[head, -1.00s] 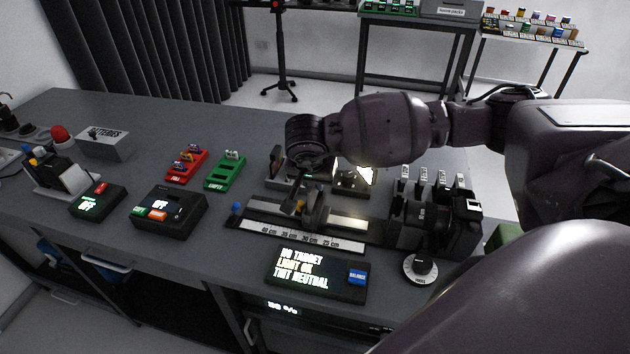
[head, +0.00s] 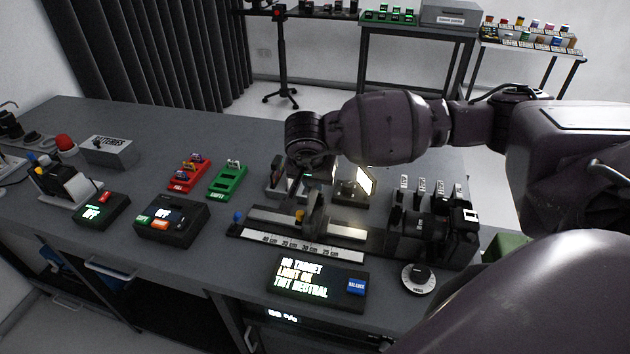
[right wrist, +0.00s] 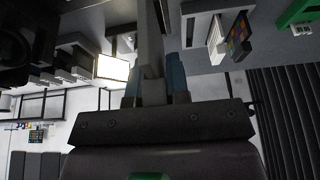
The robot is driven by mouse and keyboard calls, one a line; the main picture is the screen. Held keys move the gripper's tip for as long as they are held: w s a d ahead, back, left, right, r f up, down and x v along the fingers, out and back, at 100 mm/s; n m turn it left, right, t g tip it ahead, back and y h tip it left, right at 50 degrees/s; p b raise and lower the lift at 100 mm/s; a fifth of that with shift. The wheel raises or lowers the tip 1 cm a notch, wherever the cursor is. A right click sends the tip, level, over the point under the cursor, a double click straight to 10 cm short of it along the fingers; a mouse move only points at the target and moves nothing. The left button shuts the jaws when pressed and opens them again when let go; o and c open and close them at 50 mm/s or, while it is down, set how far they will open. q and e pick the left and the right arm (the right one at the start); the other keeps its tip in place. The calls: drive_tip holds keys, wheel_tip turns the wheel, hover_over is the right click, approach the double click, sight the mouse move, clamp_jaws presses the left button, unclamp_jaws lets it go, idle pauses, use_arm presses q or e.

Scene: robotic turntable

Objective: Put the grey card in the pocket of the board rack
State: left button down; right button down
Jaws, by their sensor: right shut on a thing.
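My right gripper (right wrist: 153,82) is shut on a grey, slab-like thing (right wrist: 150,42), seen nearly edge-on between the blue-grey fingertips in the right wrist view; it appears to be the grey card. In the head view my right wrist hides most of the fingers and the card, above the bench behind the rail. The board rack (head: 272,192) stands just left of my gripper and holds a dark upright board (head: 277,170). In the right wrist view the rack's board shows colour patches (right wrist: 238,36), beside a pale upright panel (right wrist: 215,38). My left gripper is out of view.
A lit panel (head: 364,181) stands close right of my gripper. A camera (head: 460,225) is at right. Red (head: 188,175) and green (head: 228,182) battery trays lie left.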

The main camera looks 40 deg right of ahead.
drive_tip(key=shift+r, duration=0.35)
